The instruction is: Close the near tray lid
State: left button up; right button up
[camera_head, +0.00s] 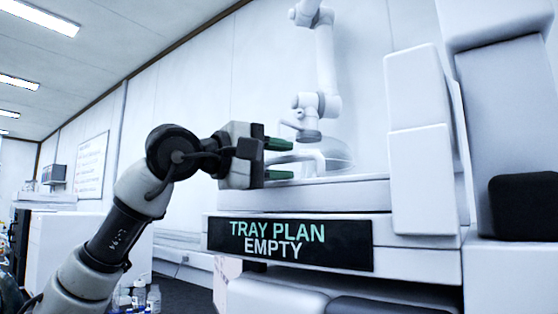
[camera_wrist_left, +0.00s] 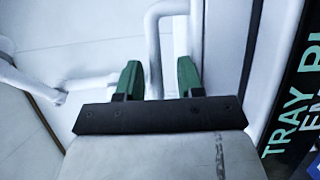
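My left gripper (camera_head: 287,160) comes in from the left with its two green fingertips spread apart, one above the other. A white curved handle bar (camera_head: 318,156) stands just past the fingertips, on top of the white instrument stack. In the left wrist view the gripper (camera_wrist_left: 160,68) is open, and the white bent bar (camera_wrist_left: 153,40) runs down between the fingers, nearer the left one. I cannot tell whether the fingers touch it. The near tray lid's outline is hard to make out in white on white. My right gripper is not in view.
A black "TRAY PLAN EMPTY" sign (camera_head: 290,244) is on the stack's front, below the gripper. A white robot arm (camera_head: 326,60) rises behind. Tall white blocks (camera_head: 420,140) stand right of the handle. Bottles (camera_head: 140,296) stand low at the left.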

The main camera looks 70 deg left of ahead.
pick_arm(q)
jog(key=s+d, duration=0.1)
jog(key=s, duration=0.9)
jog(key=shift+s, duration=0.4)
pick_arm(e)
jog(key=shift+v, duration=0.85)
